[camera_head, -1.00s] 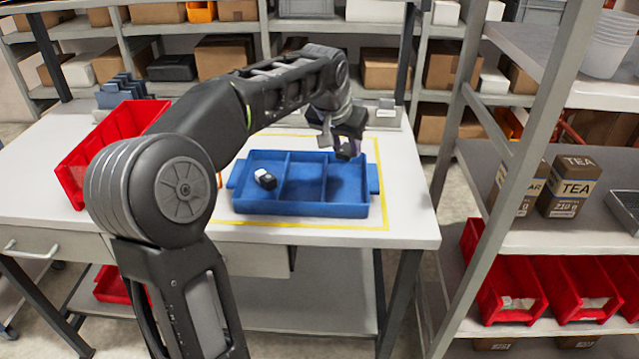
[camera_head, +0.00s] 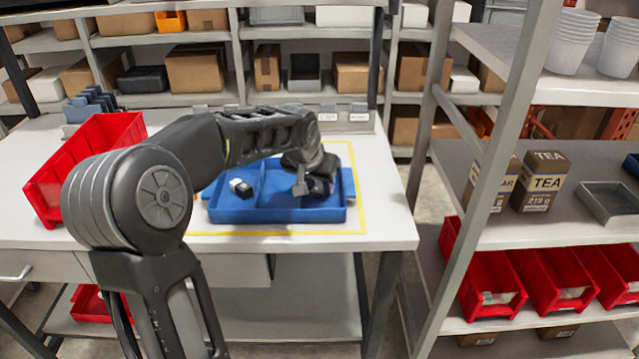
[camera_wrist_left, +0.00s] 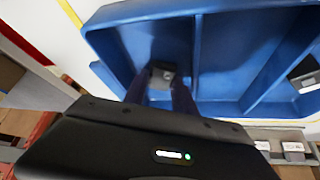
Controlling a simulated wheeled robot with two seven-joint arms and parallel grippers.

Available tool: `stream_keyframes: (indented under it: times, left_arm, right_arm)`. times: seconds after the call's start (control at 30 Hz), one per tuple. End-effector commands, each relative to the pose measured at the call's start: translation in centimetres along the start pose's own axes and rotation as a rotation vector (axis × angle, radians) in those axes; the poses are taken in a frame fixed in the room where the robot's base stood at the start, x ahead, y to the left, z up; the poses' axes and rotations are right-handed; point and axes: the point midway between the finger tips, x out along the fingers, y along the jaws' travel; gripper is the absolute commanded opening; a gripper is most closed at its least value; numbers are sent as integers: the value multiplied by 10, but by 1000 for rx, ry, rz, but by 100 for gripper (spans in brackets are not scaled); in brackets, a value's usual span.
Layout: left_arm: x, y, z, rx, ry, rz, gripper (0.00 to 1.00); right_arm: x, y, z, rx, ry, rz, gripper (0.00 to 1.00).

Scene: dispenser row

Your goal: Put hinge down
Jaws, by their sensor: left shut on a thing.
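The blue tray (camera_head: 235,216) with several compartments lies on the white table; its wall also shows in the wrist view (camera_wrist_left: 197,50). My left gripper (camera_head: 318,190) is low at the tray's right-hand compartment. In the wrist view my left gripper (camera_wrist_left: 163,88) is shut on a small dark grey piece, the hinge (camera_wrist_left: 163,74), between its fingertips over that compartment. I cannot tell whether the hinge touches the tray floor. In the head view the gripper hides the hinge. My right gripper is not in view.
A black-and-white item (camera_head: 240,188) lies in the tray's left compartment. A red bin (camera_head: 85,160) stands at the table's left. A yellow outline (camera_head: 363,215) surrounds the tray. A grey shelf unit (camera_head: 510,235) with tea boxes and red bins stands at the right.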

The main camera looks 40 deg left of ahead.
Motion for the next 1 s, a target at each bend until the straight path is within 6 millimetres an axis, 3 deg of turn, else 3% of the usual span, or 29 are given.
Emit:
stream_keyframes:
  times: [0.37, 0.4, 0.47, 0.77, 1.0]
  left_arm:
    - [4, 0, 2, 0, 1, 0, 0]
    - [3, 0, 2, 0, 0, 0, 35]
    - [3, 0, 2, 0, 0, 0, 40]
    - [2, 0, 1, 1, 0, 0, 41]
    - [-19, 0, -1, 1, 4, -1, 41]
  right_arm:
    - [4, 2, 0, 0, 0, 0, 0]
    - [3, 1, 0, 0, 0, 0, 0]
    - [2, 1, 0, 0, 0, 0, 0]
    - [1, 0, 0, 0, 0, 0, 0]
    - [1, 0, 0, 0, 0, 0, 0]
